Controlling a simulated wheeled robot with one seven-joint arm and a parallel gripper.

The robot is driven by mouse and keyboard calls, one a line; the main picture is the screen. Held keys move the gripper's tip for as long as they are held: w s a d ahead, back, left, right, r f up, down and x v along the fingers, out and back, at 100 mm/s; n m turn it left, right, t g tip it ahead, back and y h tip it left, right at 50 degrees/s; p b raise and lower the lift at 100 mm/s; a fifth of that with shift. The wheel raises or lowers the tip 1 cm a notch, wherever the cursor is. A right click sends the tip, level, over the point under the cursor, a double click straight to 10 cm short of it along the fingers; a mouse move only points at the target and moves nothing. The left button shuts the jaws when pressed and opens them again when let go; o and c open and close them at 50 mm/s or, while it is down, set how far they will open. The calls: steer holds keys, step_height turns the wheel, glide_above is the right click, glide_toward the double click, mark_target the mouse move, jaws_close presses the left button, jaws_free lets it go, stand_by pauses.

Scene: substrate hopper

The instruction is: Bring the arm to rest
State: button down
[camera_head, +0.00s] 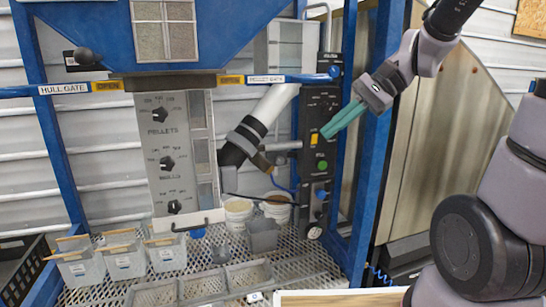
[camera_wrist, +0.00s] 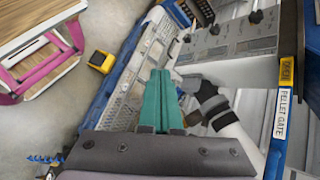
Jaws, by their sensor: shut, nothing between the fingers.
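My gripper (camera_head: 325,132) has teal fingers and is shut and empty. In the head view it is in front of the black control panel (camera_head: 321,104), near the panel's yellow switch and green button. I cannot tell whether the fingertips touch the panel. In the wrist view the teal fingers (camera_wrist: 163,85) lie together, pointing away from the camera over the hopper stand. My arm comes in from the upper right and is bent at the wrist.
The blue hopper (camera_head: 220,30) carries the hull gate bar (camera_head: 20,91) and pellet gate bar (camera_head: 300,78). Several grey bins (camera_head: 125,262) and white buckets (camera_head: 277,207) stand on the mesh shelf (camera_head: 300,262). A blue post (camera_head: 372,150) stands right of the panel. A yellow object (camera_wrist: 101,61) lies on the floor.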

steer(key=s+d+r+n+t+h, duration=0.1)
steer(key=d+r+t+h, duration=0.2)
steer(key=d, duration=0.3)
steer(key=s+d+r+n+t+h, duration=0.2)
steer(key=d+r+t+h, duration=0.1)
steer(key=d, duration=0.3)
steer(key=shift+s+t+h, duration=0.3)
steer(key=shift+t+h, duration=0.2)
steer(key=shift+h, duration=0.3)
stand_by(1.6)
